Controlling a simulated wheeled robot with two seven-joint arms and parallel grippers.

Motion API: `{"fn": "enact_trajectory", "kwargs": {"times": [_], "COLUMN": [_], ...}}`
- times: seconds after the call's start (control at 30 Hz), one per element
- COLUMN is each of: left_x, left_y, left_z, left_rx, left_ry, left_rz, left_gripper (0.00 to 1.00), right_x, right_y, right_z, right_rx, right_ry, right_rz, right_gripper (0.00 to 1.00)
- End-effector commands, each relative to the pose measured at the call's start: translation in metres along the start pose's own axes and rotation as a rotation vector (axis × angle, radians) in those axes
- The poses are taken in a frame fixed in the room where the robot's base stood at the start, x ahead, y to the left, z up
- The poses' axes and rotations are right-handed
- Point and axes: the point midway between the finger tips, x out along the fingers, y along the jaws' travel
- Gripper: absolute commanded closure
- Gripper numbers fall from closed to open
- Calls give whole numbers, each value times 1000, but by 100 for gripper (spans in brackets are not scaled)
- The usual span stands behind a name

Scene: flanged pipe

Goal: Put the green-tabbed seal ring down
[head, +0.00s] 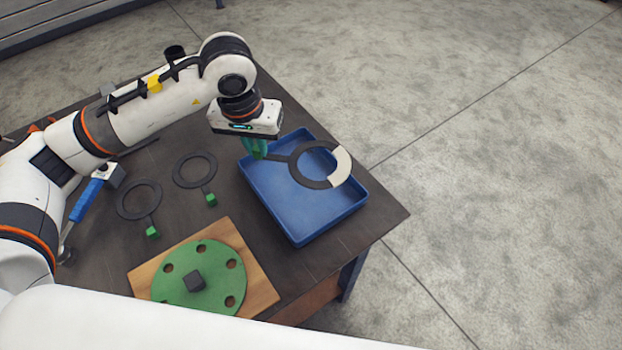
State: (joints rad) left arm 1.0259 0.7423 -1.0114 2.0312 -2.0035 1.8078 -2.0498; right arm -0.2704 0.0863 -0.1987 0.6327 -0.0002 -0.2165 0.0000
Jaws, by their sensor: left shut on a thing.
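My left gripper (258,150) is shut on the green tab of a dark seal ring (296,168). It holds the ring over the blue tray (302,216), with the ring pointing to the right. Part of the ring's right side is whitish. I cannot tell how high the ring is above the tray floor. Two more dark rings with green tabs lie on the table, one on the left (118,200) and one nearer the tray (176,172). My right gripper is not in view.
A green flange (215,268) with several holes and a dark central block lies on a wooden board (262,295) at the front. A blue-handled tool (86,200) is at the left. The table (385,215) ends just right of the tray.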

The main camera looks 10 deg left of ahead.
Motion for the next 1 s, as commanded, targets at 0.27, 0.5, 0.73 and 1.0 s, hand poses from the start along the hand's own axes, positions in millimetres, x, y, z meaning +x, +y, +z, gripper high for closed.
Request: {"fn": "enact_trajectory", "kwargs": {"times": [0.27, 0.5, 0.73, 1.0], "left_x": [66, 105, 124, 150], "left_y": [-9, -9, -8, -8], "left_z": [16, 9, 6, 3], "left_rx": [-4, -3, -3, -2], "left_ry": [12, 11, 10, 7], "left_rz": [0, 2, 2, 1], "left_gripper": [100, 100, 100, 100], "right_x": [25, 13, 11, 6], "right_y": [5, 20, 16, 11], "right_z": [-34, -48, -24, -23], "right_rx": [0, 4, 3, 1], "right_ry": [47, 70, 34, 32], "right_rz": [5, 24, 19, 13], "right_gripper": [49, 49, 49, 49]}}
